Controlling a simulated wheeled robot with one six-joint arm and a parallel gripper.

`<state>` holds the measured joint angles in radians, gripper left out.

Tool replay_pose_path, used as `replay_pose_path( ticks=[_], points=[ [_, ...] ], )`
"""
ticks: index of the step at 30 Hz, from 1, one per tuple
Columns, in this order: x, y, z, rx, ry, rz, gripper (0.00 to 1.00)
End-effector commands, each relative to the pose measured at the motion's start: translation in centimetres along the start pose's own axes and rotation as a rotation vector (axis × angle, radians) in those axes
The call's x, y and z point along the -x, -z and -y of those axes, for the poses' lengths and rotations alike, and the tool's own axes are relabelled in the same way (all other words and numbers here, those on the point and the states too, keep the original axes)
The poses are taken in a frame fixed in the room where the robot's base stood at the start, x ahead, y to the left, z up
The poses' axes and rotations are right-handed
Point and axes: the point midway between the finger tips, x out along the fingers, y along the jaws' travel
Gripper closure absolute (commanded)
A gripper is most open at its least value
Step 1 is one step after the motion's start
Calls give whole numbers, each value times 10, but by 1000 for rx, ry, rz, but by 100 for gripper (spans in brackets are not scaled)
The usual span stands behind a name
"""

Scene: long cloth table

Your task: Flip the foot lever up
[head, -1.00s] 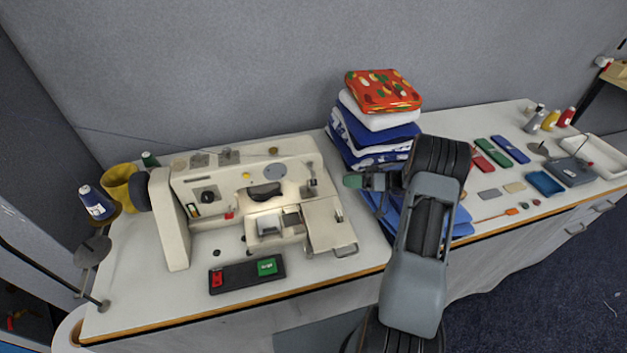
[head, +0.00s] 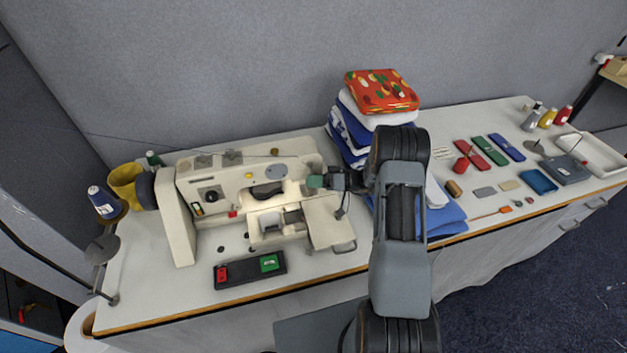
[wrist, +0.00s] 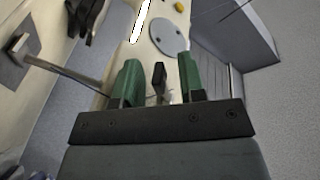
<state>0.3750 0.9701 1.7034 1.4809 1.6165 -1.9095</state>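The cream sewing machine (head: 232,184) stands on the left of the table. In the head view my gripper (head: 315,181) is at the machine's right end, with its green fingertips close to the machine head. In the wrist view my gripper (wrist: 159,82) is open, its two green fingers apart. A small dark tab, which looks like the foot lever (wrist: 159,74), shows between the fingers, with gaps on both sides. I cannot tell how far it reaches in between them. In the head view the lever is hidden or too small to make out.
A black pedal box with red and green buttons (head: 248,270) lies in front of the machine. Thread spools and small sewing items lie at the right. A yellow cup (head: 124,184) stands at the left.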

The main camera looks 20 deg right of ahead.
Motion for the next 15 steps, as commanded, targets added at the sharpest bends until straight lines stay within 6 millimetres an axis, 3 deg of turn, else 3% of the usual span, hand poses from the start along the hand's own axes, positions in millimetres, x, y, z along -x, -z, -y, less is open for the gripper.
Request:
replay_pose_path(
  ticks=[4, 15],
  points=[
    [0, 0, 0, 0, 0, 0, 65],
    [0, 0, 0, 0, 0, 0, 100]
  ],
)
